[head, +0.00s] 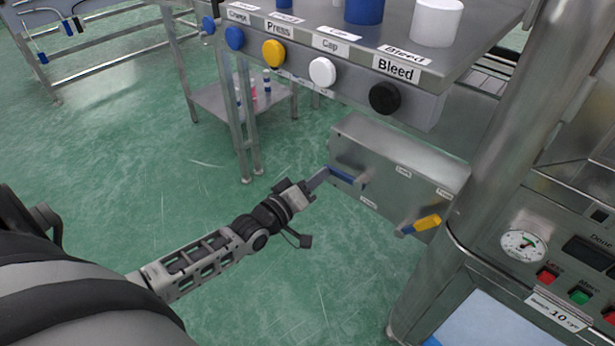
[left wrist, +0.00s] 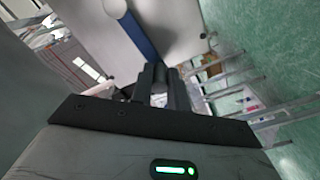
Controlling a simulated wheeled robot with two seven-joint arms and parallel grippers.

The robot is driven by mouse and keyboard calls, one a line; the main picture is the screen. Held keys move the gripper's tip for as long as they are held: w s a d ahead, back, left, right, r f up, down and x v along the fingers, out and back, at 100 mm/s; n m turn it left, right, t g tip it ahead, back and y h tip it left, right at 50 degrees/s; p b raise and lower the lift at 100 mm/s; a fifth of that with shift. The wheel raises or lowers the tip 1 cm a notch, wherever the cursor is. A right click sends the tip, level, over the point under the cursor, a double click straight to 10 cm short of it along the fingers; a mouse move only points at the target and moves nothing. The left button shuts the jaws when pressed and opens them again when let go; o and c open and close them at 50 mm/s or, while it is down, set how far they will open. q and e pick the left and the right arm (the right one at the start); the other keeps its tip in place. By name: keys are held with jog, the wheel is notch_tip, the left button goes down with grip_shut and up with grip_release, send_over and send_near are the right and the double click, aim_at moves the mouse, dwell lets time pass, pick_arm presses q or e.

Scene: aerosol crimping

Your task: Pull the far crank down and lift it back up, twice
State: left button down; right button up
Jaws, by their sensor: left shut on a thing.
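The far crank has a blue handle (head: 344,176) on the front of a steel box (head: 385,165) under the bench. The handle lies close to level, sloping slightly down to the right. My left gripper (head: 319,180) reaches it from the lower left and is shut on the handle's left end. In the left wrist view the blue handle (left wrist: 138,36) runs down to the dark fingers (left wrist: 163,77), which hide its end. A second crank with a yellow handle (head: 427,222) sits lower right on the same box, apart from my gripper. My right gripper is out of view.
Above the box is a steel bench with blue, yellow, white and black knobs; the black knob (head: 385,98) is nearest. A steel column (head: 497,130) and a panel with a gauge (head: 523,244) stand at right. The green floor (head: 200,185) is open at left.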

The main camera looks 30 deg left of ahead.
pick_arm(q)
jog(key=shift+s+d+f+n+b, duration=0.1)
jog(key=shift+d+f+n+b, duration=0.3)
jog(key=shift+f+n+b, duration=0.65)
jog(key=shift+s+d+f+n+b, duration=0.1)
jog(key=shift+d+f+n+b, duration=0.45)
jog(key=shift+n, duration=1)
jog(key=shift+s+d+f+n+b, duration=0.1)
jog(key=shift+d+f+n+b, duration=0.3)
jog(key=shift+f+n, duration=0.75)
jog(key=shift+r+n, duration=0.1)
jog(key=shift+n, duration=0.15)
jog(key=c, duration=1.3)
grip_release()
jog(key=shift+c, duration=0.2)
jog(key=shift+a, duration=0.1)
jog(key=s+a, duration=0.2)
jog(key=s, duration=1.3)
jog(key=shift+s+a+p, duration=0.2)
jog(key=shift+s+p, duration=0.1)
